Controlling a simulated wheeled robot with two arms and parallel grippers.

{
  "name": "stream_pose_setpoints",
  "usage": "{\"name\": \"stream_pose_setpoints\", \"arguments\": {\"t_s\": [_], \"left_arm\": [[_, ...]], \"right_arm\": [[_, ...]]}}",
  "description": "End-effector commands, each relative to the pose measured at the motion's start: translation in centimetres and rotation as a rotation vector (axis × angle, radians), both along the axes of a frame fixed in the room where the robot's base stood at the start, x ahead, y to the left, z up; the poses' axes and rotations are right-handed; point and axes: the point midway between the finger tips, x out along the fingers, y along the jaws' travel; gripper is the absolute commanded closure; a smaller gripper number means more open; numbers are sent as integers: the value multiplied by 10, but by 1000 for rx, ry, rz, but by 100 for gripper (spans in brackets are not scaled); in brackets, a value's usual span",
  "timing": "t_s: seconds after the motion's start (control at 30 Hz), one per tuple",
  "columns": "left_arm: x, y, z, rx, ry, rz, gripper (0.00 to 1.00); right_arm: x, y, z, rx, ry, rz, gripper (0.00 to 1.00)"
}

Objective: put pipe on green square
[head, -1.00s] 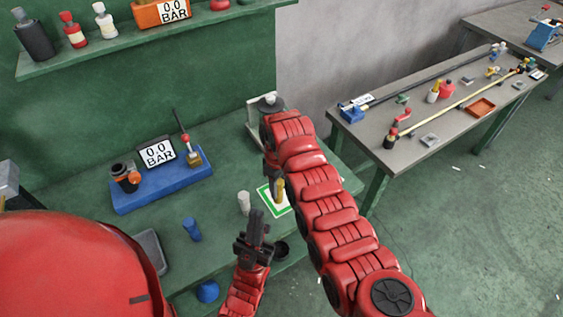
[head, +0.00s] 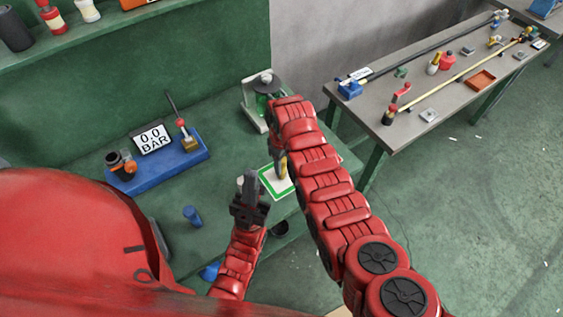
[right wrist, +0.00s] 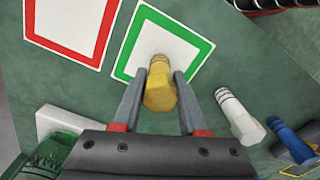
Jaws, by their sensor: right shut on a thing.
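A yellow pipe piece (right wrist: 159,88) with a hex head is between the two fingers of my right gripper (right wrist: 157,80), which is shut on it. Its thin end points at the white middle of the green-bordered square (right wrist: 130,72); I cannot tell whether it touches. In the head view the yellow piece (head: 283,166) shows beside my right arm, over the green square (head: 270,190). My left gripper (head: 250,185) is dark and stands just left of the square; its finger gap is not clear.
A white pipe piece (right wrist: 241,117) and a blue one (right wrist: 291,143) stand nearby; the blue one also shows in the head view (head: 192,215). A red-bordered square (right wrist: 72,32) lies beside the green one. A blue gauge stand (head: 165,166) is at the back left.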

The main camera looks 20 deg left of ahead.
Motion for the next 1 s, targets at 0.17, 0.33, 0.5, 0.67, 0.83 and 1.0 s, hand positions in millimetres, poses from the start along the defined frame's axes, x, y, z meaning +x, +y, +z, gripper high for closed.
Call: {"name": "stream_pose_setpoints", "arguments": {"t_s": [0.17,0.33,0.5,0.67,0.83,1.0], "left_arm": [[0,0,-1,0,0,0,100],[0,0,-1,0,0,0,100],[0,0,2,0,0,0,100],[0,0,-2,0,0,0,100],[0,0,-10,0,0,0,100],[0,0,-15,0,1,0,100]], "right_arm": [[0,0,0,0,0,0,31],[0,0,0,0,0,0,28],[0,0,2,0,0,0,28],[1,0,9,0,0,0,28],[1,0,31,2,-5,-1,28],[2,0,79,4,-5,-1,28]]}}
